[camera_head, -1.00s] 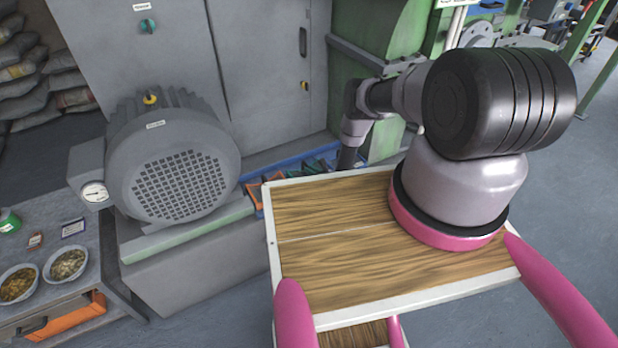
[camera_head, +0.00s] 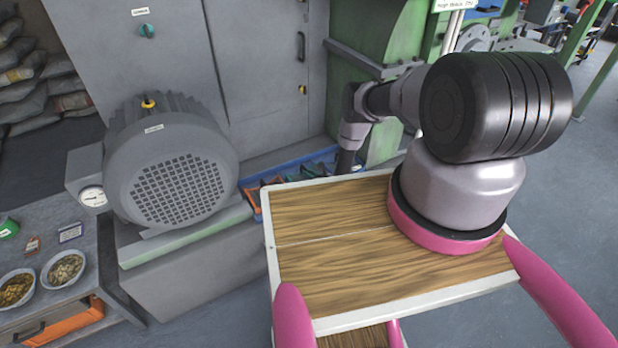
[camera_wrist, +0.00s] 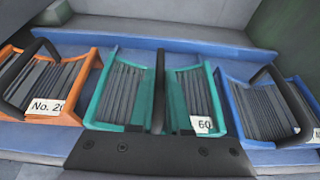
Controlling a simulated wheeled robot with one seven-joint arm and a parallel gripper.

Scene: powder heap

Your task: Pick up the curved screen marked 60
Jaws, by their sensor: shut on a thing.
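The teal curved screen marked 60 (camera_wrist: 203,124) sits in the middle of a row in the wrist view, between two others. It has dark ribbed slats on both sides of a central black handle (camera_wrist: 159,70). My gripper (camera_wrist: 158,127) is directly over this handle and shut on it; the fingertips are hard to make out. The screen appears to be still in the blue rack (camera_wrist: 180,34). In the head view, my forearm reaches down behind the wooden tabletop to the blue rack (camera_head: 290,165), and my gripper is hidden there.
An orange screen marked No. 20 (camera_wrist: 72,101) is close at left, and a blue screen (camera_wrist: 232,108) close at right, both with arched handles. A grey motor (camera_head: 178,175) stands left of the rack, a grey cabinet (camera_head: 255,60) and green machine (camera_head: 375,40) behind it.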

